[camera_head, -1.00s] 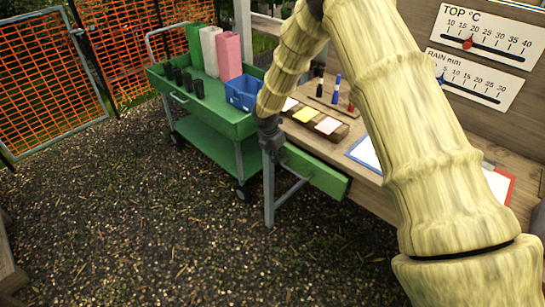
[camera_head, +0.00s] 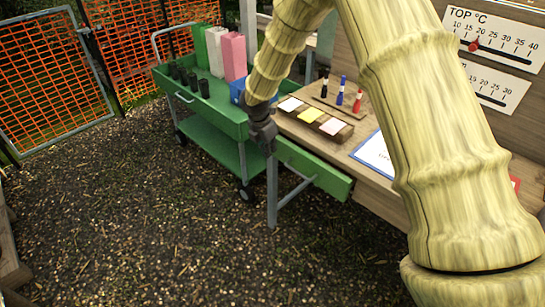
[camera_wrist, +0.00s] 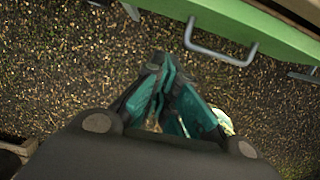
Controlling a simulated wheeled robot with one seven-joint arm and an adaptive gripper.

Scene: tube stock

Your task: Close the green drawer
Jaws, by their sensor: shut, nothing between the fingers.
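The green drawer (camera_head: 318,174) sits under the front edge of the wooden workbench, and its green front stands out from the bench. In the wrist view the drawer (camera_wrist: 250,24) crosses the top right, with a grey bar handle (camera_wrist: 218,54) on its face. My gripper (camera_head: 268,146) is at the drawer's left end in the head view. In the wrist view my gripper (camera_wrist: 160,72) has its teal fingers together and empty, apart from the handle in the picture. My gripper and forearm hide the drawer's left end in the head view.
A green trolley (camera_head: 205,112) with black pots and tall cartons stands close on the left. The workbench (camera_head: 360,128) carries coloured cards, markers and a clipboard (camera_head: 374,154). A grey bench leg (camera_head: 271,195) stands beneath my gripper. The gravel in front is open.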

